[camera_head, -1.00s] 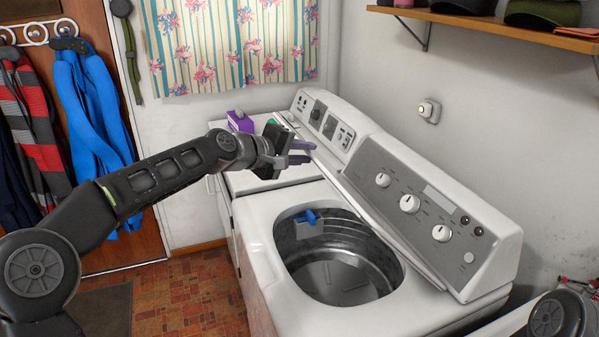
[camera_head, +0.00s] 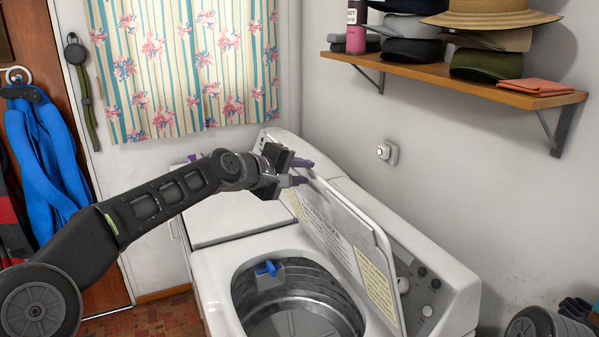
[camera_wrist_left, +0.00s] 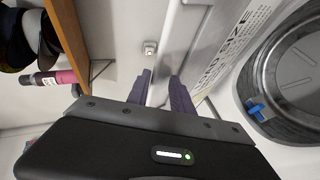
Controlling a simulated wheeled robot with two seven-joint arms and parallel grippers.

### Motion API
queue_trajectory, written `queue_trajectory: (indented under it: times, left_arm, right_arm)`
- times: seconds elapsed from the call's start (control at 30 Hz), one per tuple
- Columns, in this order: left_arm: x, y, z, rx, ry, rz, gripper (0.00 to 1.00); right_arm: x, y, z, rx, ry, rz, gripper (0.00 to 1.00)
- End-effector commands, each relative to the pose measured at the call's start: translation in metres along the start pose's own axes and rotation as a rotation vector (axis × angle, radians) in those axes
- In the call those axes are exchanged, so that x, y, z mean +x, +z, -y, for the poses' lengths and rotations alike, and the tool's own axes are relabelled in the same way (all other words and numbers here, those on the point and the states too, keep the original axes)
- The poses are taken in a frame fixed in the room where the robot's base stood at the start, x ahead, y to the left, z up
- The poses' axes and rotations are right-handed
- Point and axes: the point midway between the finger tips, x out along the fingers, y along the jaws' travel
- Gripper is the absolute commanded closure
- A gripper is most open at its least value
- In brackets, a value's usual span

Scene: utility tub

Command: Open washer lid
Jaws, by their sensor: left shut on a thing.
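The washer lid (camera_head: 335,222) stands raised in front of the control panel. Its pale underside, with printed text and yellow labels, faces the tub opening. My left gripper (camera_head: 306,173) is at the lid's far upper end, its purple fingers shut on the lid's edge. In the left wrist view the fingers (camera_wrist_left: 162,82) lie on either side of the lid (camera_wrist_left: 222,50). The washer (camera_head: 222,292) has its round metal tub (camera_head: 300,310) uncovered, with a blue part (camera_head: 268,268) at its rim. The lid hides most of the panel's knobs. My right gripper is out of view.
A second white appliance (camera_head: 228,217) stands beyond the washer. A wooden shelf (camera_head: 460,85) with hats and a pink bottle (camera_head: 356,38) hangs on the right wall. A curtain (camera_head: 185,70) covers the back window. Clothes (camera_head: 50,150) hang at the left.

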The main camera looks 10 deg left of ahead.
Motion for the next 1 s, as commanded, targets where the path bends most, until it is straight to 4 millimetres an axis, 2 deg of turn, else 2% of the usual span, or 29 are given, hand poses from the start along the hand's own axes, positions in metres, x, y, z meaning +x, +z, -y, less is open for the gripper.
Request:
queue_trajectory:
  times: [0.03,0.07,0.1,0.57,0.67,1.0]
  left_arm:
    - [0.002,0.003,0.004,-0.004,-0.007,0.009,1.0]
    - [0.002,0.003,0.005,-0.004,-0.008,0.009,0.71]
    - [0.002,0.003,0.005,-0.003,-0.008,0.009,0.69]
    - [-0.003,0.001,0.004,-0.001,-0.005,0.003,0.69]
    - [-0.012,0.001,0.005,0.001,-0.004,0.002,0.69]
    - [-0.065,0.002,0.005,0.0,-0.004,0.003,0.69]
  right_arm:
    - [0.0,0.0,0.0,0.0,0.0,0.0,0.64]
    - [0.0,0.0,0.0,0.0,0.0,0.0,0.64]
    - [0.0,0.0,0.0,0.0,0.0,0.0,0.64]
    - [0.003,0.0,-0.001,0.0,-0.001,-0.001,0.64]
    - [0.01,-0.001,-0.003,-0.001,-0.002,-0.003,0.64]
    - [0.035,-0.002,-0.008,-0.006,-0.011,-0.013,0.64]
